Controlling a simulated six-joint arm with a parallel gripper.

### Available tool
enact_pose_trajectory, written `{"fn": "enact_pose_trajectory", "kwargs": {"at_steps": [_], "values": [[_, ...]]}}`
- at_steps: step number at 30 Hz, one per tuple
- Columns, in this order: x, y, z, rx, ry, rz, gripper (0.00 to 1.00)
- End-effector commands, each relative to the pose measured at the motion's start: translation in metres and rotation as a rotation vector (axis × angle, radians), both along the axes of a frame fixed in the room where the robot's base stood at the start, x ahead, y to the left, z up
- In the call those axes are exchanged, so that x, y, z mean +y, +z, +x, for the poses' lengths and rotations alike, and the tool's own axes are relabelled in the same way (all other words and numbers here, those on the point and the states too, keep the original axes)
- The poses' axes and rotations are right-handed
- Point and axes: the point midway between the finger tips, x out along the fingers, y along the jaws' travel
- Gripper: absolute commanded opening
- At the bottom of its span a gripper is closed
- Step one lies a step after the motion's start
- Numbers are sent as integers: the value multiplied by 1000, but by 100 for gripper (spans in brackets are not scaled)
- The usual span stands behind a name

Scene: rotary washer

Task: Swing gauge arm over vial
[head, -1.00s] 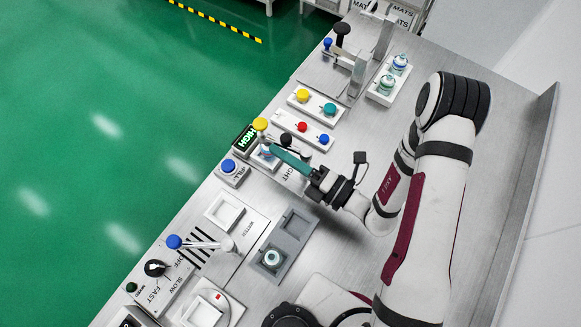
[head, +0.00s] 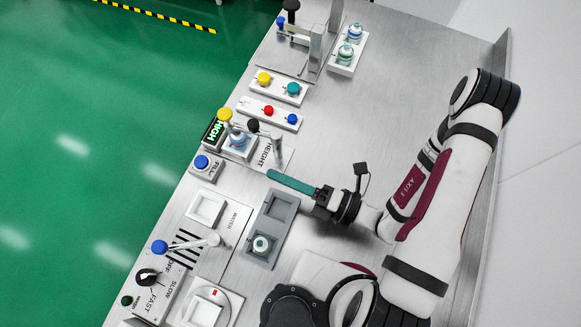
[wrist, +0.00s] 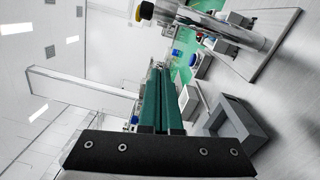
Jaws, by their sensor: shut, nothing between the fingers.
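The gauge arm at the HEIGHT station reaches from a pale post (head: 277,152) to a yellow knob (head: 225,115), with a black knob (head: 253,125) along it. A vial (head: 238,141) with a blue top sits in the white nest beside the HIGH display. In the head view the gauge arm lies close across the vial's top; exact alignment is unclear. My gripper (head: 270,175) has long teal fingers, shut and empty, apart from the station on its near side. The wrist view shows the fingers (wrist: 157,92), the yellow knob (wrist: 145,11) and the post (wrist: 238,42).
A grey two-pocket tray (head: 283,206) lies below the fingers, with one vial (head: 261,243) in its lower pocket. A lever with a blue knob (head: 160,247) stands at the lower left. Button blocks (head: 270,112) and a white rack (head: 344,69) stand beyond.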

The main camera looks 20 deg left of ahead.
Motion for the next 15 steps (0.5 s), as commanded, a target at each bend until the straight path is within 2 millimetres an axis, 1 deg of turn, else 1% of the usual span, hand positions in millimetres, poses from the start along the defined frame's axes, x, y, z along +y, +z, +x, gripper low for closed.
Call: {"fn": "enact_pose_trajectory", "kwargs": {"at_steps": [1,4,9,11,13,14,15], "values": [[-8,0,1,0,-6,1,0],[-19,-1,-1,0,-3,1,0],[-23,-1,-3,-2,6,0,0],[-19,2,-12,-38,72,12,0],[-13,11,-45,-160,300,59,0],[-13,14,-66,-239,453,95,0],[-22,17,-98,-362,701,160,0]]}}
